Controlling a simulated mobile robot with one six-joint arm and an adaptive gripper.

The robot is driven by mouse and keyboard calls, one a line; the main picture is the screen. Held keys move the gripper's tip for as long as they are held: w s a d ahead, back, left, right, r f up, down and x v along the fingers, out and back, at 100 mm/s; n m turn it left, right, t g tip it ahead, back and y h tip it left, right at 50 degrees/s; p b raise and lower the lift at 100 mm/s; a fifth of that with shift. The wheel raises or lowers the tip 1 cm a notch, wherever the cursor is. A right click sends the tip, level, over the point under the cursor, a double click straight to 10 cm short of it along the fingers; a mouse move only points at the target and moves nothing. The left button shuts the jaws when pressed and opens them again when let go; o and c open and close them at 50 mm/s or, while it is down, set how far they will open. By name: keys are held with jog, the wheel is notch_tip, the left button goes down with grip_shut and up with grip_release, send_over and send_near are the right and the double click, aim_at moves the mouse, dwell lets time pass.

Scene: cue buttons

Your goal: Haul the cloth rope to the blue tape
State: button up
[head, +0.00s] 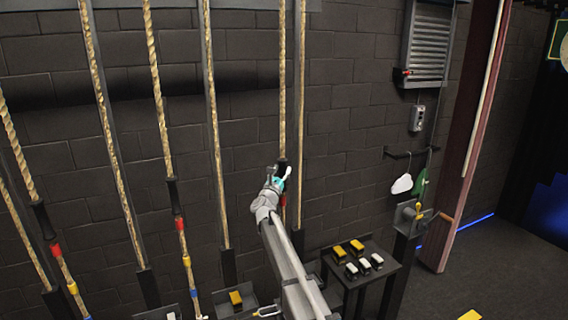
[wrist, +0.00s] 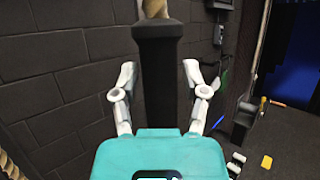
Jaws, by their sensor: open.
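A tan rope (head: 282,80) hangs in front of the dark block wall and runs down into a black sleeve (head: 282,168). In the wrist view the black sleeve (wrist: 157,75) stands upright between the two fingers of my gripper (wrist: 160,78), with the tan rope end (wrist: 155,8) above it. My gripper (head: 283,174) is open around the sleeve, with dark gaps visible on both sides. A small red band (head: 283,200) shows just below it. I cannot make out blue tape on this rope; my arm hides its lower part. Whether the rope is cloth cannot be told.
Other ropes hang to the left, one with a red band (head: 179,224) and a yellow band (head: 186,261). A small black table (head: 385,262) with yellow and white blocks stands right of my arm. A post with a lever (head: 412,215) is farther right. Open floor lies at right.

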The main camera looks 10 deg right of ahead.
jog(key=shift+p+x, duration=0.3)
jog(key=shift+x, duration=0.95)
jog(key=shift+c, duration=0.3)
grip_shut()
